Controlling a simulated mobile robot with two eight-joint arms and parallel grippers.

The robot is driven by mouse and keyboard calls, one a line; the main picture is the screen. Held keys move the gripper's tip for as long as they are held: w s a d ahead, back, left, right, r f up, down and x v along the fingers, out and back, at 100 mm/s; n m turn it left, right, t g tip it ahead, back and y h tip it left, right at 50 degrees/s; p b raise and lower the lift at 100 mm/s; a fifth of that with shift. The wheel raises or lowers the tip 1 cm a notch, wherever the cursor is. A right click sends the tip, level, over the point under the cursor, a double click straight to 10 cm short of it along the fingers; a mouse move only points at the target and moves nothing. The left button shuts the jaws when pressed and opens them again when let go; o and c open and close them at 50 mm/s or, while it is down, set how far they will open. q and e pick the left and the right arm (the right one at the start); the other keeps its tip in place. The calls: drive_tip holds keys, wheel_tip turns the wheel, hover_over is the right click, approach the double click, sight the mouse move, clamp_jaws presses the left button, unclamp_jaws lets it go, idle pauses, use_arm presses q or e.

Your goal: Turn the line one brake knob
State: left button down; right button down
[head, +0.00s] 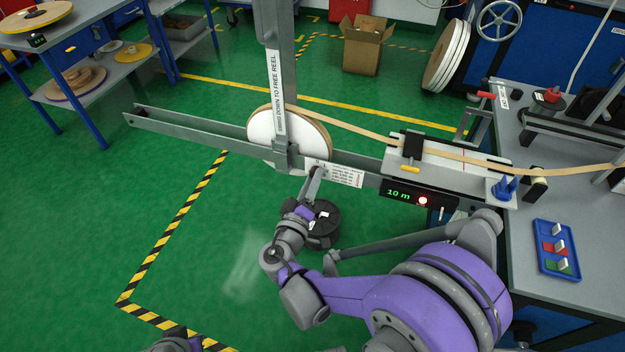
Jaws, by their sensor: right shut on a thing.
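The line one brake knob (325,228) looks like a dark round knob with white marks, low on the front of the reel stand, below the white tape reel (262,136). My right gripper (312,211) is at this knob and shut on it. The hand and wrist hide the knob's left side, and the finger contact is too small to see clearly. The reel carries tan tape (345,127) that runs right across the bench. Only a piece of my left arm shows at the bottom edge; its gripper is out of view.
A grey upright lever (280,70) stands before the reel. A blue tray (541,262) lies on the right bench (590,215). Green floor is clear at left, inside striped tape.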

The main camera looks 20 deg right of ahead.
drive_tip(key=n, duration=0.7)
idle(0.6)
drive_tip(key=c, duration=0.6)
unclamp_jaws()
drive_tip(key=p+v, duration=0.1)
drive_tip(key=v, duration=0.9)
drive_tip(key=shift+s+a+r, duration=0.1)
drive_tip(key=shift+s+a, duration=0.1)
drive_tip(key=shift+s, duration=0.15)
